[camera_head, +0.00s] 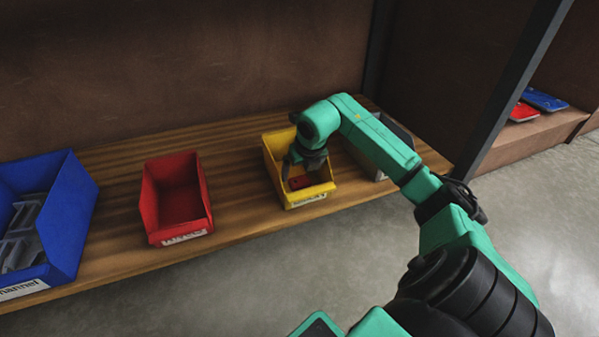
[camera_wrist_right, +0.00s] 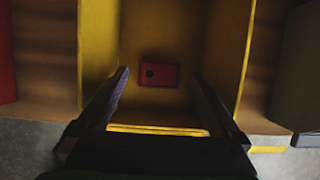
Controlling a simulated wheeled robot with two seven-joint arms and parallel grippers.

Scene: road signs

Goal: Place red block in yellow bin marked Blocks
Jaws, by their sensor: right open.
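The yellow bin (camera_head: 307,198) stands on the wooden shelf in the head view, with a white label on its front that is too small to read. The red block (camera_head: 299,183) lies inside it, near the front. In the right wrist view the red block (camera_wrist_right: 158,75) rests flat on the floor of the yellow bin (camera_wrist_right: 97,55), with a dark round spot on it. My right gripper (camera_head: 293,168) reaches down into the bin from above. In the right wrist view its fingers (camera_wrist_right: 160,88) are spread apart and empty, apart from the block. My left gripper is out of view.
A red bin (camera_head: 152,212) stands left of the yellow bin, and a blue bin (camera_head: 72,225) with grey parts stands farther left. A dark grey bin (camera_head: 398,131) is just right of the yellow one, partly behind my arm. Bare shelf (camera_head: 232,175) lies between the red and yellow bins.

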